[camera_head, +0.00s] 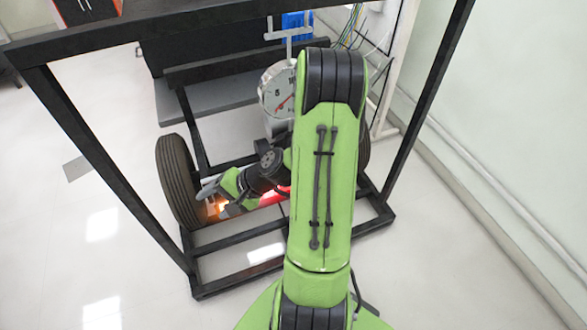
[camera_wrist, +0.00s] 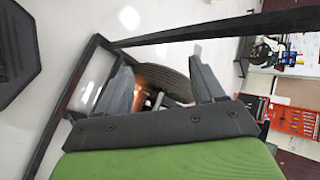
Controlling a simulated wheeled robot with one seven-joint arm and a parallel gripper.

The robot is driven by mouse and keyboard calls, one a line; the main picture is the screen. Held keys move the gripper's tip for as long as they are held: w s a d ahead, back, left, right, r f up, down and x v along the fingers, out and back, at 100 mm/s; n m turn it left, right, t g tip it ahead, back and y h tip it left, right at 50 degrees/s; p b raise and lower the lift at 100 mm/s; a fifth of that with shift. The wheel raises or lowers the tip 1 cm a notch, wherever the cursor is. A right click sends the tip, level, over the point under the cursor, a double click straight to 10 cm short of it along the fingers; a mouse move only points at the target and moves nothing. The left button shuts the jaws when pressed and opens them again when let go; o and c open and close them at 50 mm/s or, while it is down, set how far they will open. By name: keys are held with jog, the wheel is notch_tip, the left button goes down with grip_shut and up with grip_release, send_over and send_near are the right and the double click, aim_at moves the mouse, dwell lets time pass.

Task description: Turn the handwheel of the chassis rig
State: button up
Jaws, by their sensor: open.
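The chassis rig is a black frame (camera_head: 75,125) with a dark tyre (camera_head: 178,180) low on its left side. My gripper (camera_head: 207,195) is close to the inner side of this tyre; I cannot tell whether they touch. In the wrist view my gripper (camera_wrist: 160,62) has its two grey fingers spread, with nothing clearly held. The tyre (camera_wrist: 172,80) and an orange glow (camera_wrist: 150,74) show beyond and between the fingers. No handwheel can be made out for certain; my arm covers much of the rig's middle.
A round dial gauge (camera_head: 276,92) and a grey T-shaped bar (camera_head: 288,33) stand behind the arm. A red bar (camera_head: 272,196) runs low across the rig. Black frame posts (camera_head: 425,95) border the space. Open floor (camera_head: 105,235) lies at left.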

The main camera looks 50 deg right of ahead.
jog(key=s+d+f+m+t+h+p, duration=0.1)
jog(key=s+d+f+m+t+h, duration=0.2)
jog(key=d+m, duration=0.55)
jog(key=s+d+f+m+t+h+p, duration=0.1)
jog(key=d+f+m+t+h, duration=0.3)
jog(key=d+m, duration=0.5)
jog(key=s+d+f+m+g+h, duration=0.4)
jog(key=s+d+f+m+h, duration=0.25)
jog(key=m, duration=0.65)
jog(key=shift+h, duration=0.35)
jog(key=b+x, duration=0.1)
jog(key=x, duration=0.3)
jog(key=b+x, duration=0.1)
jog(key=x, duration=0.4)
jog(key=b+x, duration=0.1)
jog(key=x, duration=0.3)
jog(key=shift+w+a+f, duration=0.1)
jog(key=shift+f, duration=0.4)
jog(key=shift+n, duration=0.25)
jog(key=shift+c, duration=0.4)
grip_shut()
